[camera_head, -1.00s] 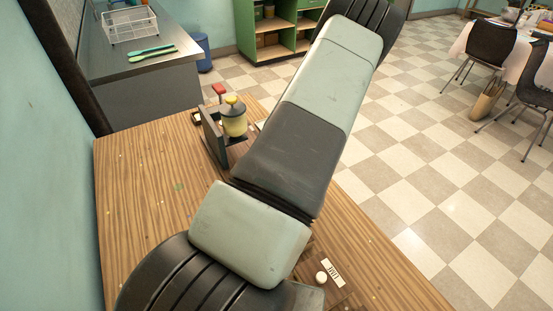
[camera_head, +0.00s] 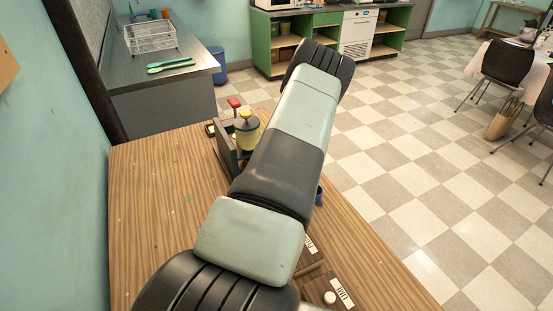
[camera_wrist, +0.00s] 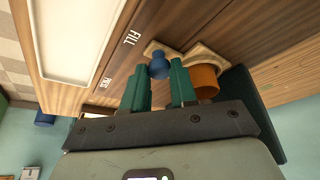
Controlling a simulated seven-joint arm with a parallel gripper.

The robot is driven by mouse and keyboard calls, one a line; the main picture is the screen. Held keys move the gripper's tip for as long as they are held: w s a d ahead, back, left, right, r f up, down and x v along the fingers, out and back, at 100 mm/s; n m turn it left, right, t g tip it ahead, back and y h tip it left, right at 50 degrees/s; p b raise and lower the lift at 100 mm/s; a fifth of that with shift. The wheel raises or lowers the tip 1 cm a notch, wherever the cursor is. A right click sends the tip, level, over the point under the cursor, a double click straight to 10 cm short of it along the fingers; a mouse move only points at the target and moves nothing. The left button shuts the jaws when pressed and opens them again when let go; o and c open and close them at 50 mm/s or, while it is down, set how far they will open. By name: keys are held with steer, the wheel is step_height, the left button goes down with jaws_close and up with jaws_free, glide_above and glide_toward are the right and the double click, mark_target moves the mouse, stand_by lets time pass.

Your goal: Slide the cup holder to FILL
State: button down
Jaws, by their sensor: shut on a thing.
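In the wrist view, my gripper (camera_wrist: 160,88) has its two green fingers on either side of a blue knob (camera_wrist: 158,66) and is shut on it. The knob stands by the pale wooden cup holder (camera_wrist: 207,58), which has an orange cup (camera_wrist: 206,84) beside the right finger. The FILL label (camera_wrist: 132,38) is on the wood up and left of the knob. A second, smaller label (camera_wrist: 105,82) is lower left. In the head view, my arm hides the gripper and the cup holder.
In the head view, a dispenser with a yellow jar (camera_head: 247,132) and a red-topped lever (camera_head: 234,103) stands left of my arm. The wooden table (camera_head: 165,200) is clear on the left. A white knob (camera_head: 330,297) and a label (camera_head: 343,292) are near the front edge.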

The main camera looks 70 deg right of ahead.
steer(key=shift+d, duration=0.1)
steer(key=c, duration=0.9)
jaws_free()
steer(key=v, duration=1)
steer(key=shift+r, duration=0.4)
